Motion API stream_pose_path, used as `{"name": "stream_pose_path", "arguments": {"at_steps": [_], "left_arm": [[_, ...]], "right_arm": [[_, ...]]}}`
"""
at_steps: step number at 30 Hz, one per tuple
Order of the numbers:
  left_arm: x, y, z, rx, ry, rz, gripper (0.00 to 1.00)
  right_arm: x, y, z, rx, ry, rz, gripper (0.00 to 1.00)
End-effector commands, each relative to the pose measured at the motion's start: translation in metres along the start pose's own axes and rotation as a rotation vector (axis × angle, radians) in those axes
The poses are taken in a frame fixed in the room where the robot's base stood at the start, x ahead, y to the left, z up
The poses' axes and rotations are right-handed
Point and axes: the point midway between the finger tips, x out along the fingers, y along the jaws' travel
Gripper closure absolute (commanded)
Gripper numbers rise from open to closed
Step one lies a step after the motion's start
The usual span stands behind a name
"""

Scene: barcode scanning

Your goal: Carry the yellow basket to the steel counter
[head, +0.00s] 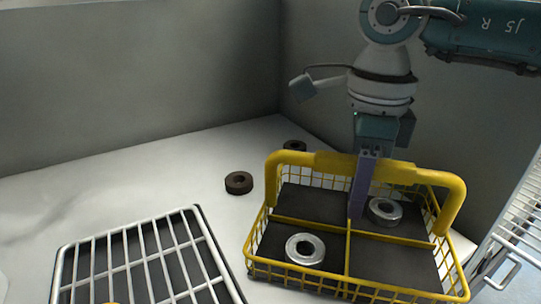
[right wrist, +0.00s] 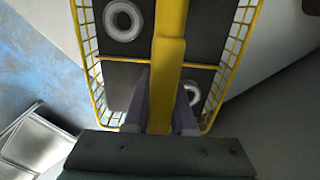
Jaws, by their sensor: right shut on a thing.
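The yellow basket (head: 348,274) has wire sides, a dark floor split into compartments, and a thick yellow handle. It is at the lower right of the head view. Two silver rings lie in it, one in the front left compartment (head: 305,249) and one in a back compartment (head: 384,211). My right gripper (head: 366,165) points down and is shut on the basket's handle. In the right wrist view, the handle (right wrist: 171,60) runs between the purple fingers. I cannot tell whether the basket touches the white surface. My left gripper is out of view, and no steel counter is identifiable.
A dark ring (head: 239,183) lies on the white surface (head: 150,185) left of the basket. Another (head: 294,146) lies behind it. A white wire rack (head: 135,262) is at the front left, and another rack (head: 517,222) is at the right edge. Grey walls stand behind.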

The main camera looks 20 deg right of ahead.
Motion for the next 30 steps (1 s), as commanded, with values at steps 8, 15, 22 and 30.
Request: {"name": "stream_pose_path", "arguments": {"at_steps": [8, 15, 22, 30], "left_arm": [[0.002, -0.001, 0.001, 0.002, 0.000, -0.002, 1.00], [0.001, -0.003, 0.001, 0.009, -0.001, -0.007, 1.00], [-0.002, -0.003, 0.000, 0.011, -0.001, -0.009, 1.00], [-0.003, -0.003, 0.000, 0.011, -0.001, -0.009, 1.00]], "right_arm": [[0.002, 0.000, 0.000, 0.000, 0.000, 0.000, 0.53], [0.002, 0.000, 0.000, 0.000, 0.000, 0.000, 0.46], [-0.015, -0.001, 0.001, 0.000, -0.002, -0.001, 0.46], [-0.075, -0.001, 0.001, 0.000, -0.005, -0.004, 0.46]]}}
